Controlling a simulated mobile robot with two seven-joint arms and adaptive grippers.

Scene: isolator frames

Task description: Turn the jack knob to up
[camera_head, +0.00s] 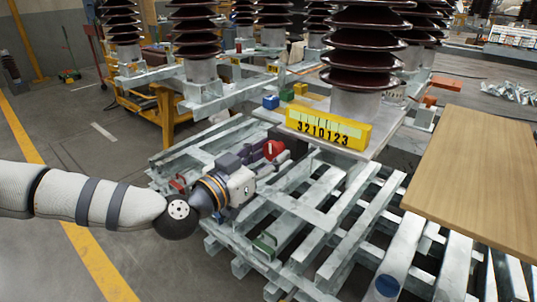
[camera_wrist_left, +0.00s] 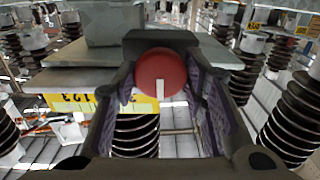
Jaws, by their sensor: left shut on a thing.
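The jack knob (camera_head: 274,149) is a red disc with a white mark, in front of the yellow scale in the head view. In the left wrist view the knob (camera_wrist_left: 160,72) sits between my finger pads, its white mark running from the centre down to the lower rim of the picture. That view looks upside down, since the scale's digits are inverted. My left gripper (camera_head: 271,164) reaches in from the left and is shut on the knob; the exact contact is hard to see. My right gripper is not in view.
A yellow scale (camera_head: 328,127) marked 3210123 stands on the plate behind the knob. Metal slats (camera_head: 300,208) lie below and to the right. Tall dark ribbed insulators (camera_head: 366,58) rise behind. A wooden board (camera_head: 482,172) is at the right. Open floor lies left.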

